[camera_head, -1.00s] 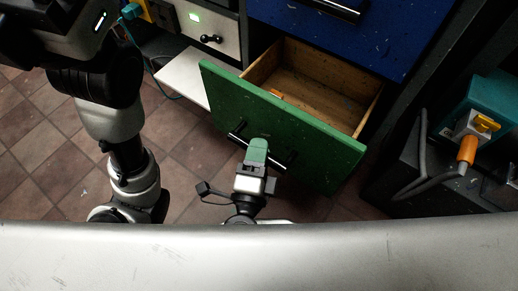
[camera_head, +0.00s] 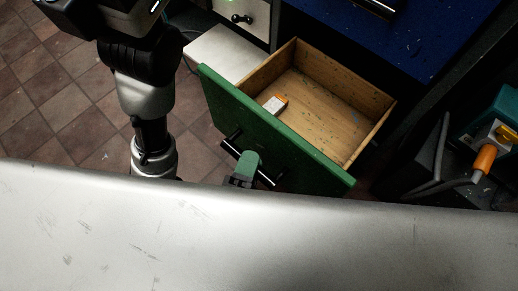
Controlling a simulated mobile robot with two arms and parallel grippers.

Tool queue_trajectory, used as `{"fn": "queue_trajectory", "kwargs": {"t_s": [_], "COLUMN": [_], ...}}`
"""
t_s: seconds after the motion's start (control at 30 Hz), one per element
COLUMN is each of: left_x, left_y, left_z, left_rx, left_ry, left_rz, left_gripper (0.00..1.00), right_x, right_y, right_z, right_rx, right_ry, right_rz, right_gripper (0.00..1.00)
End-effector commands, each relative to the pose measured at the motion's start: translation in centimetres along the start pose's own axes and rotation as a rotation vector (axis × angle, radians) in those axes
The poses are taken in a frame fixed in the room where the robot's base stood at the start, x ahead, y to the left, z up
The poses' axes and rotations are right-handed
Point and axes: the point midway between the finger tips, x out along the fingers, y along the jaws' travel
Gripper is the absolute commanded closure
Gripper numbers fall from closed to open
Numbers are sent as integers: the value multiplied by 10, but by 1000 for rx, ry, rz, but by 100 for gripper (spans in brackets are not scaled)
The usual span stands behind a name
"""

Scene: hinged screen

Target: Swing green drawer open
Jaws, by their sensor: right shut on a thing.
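The green drawer (camera_head: 288,150) is pulled well out of the cabinet, and its wooden inside shows. A black bar handle (camera_head: 268,180) runs across the green front. My right gripper (camera_head: 247,165) is at the handle's middle, shut on it. Its wrist is mostly hidden by a pale metal surface at the bottom. My left arm comes down at the left; its gripper is not in view.
A dark unit with a teal box and orange plug (camera_head: 484,158) stands at the right. Tiled floor (camera_head: 60,95) is open at the left.

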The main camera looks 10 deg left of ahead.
Motion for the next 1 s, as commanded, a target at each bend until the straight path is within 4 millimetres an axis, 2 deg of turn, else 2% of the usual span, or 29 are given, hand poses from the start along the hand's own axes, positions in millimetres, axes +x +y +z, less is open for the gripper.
{"fn": "queue_trajectory", "kwargs": {"t_s": [0.17, 0.2, 0.33, 0.83, 0.97, 1.0], "left_x": [0, 0, 0, 2, 7, 1], "left_y": [0, 0, 0, 0, -1, -2], "left_z": [0, 0, 0, 0, 0, 4], "left_rx": [0, 0, 0, -1, -1, -3], "left_ry": [0, 0, 0, 1, 4, -24], "left_rz": [0, 1, 1, 1, -2, -12], "left_gripper": [34, 34, 34, 34, 34, 34], "right_x": [0, 0, 0, 1, 2, 3], "right_y": [2, 2, 1, -1, -10, -15], "right_z": [0, 0, 0, 0, -1, -1], "right_rx": [-3, -3, -2, 0, 0, 1], "right_ry": [-4, -4, -3, -1, 0, 0], "right_rz": [1, 1, 1, 0, 0, 1], "right_gripper": [100, 70, 50, 49, 49, 49]}}
